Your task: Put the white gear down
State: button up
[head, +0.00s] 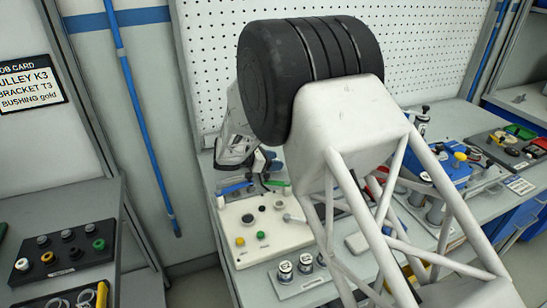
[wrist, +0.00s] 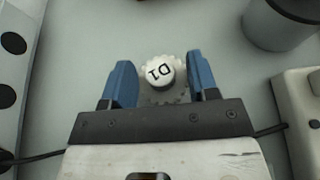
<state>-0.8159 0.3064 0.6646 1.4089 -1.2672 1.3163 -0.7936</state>
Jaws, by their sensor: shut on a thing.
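The white gear (wrist: 160,70), with "D1" in black on its top, is between the two blue fingers of my gripper (wrist: 161,82) in the wrist view. My gripper is shut on it. A grey toothed part (wrist: 165,97) shows just below the white cap; I cannot tell if it belongs to the same gear. In the head view my gripper (head: 265,165) is partly hidden behind my own arm, over the back of the bench. The gear cannot be made out there. I cannot tell whether it touches the surface beneath.
A pale board (head: 285,237) with coloured knobs lies on the bench near my gripper. A plate with small jars (head: 312,284) is in front. A dark tray (head: 75,270) is at left. The wrist view shows a grey cylinder (wrist: 278,28) at upper right and bare grey surface around the gear.

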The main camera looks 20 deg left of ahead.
jog(key=shift+f, duration=0.85)
dwell(0.7)
jog(key=o, duration=1)
jog(key=shift+r, duration=0.1)
notch_tip(320, 180, up, 30)
dwell(0.9)
jog(key=shift+w+d, duration=0.1)
dwell(0.5)
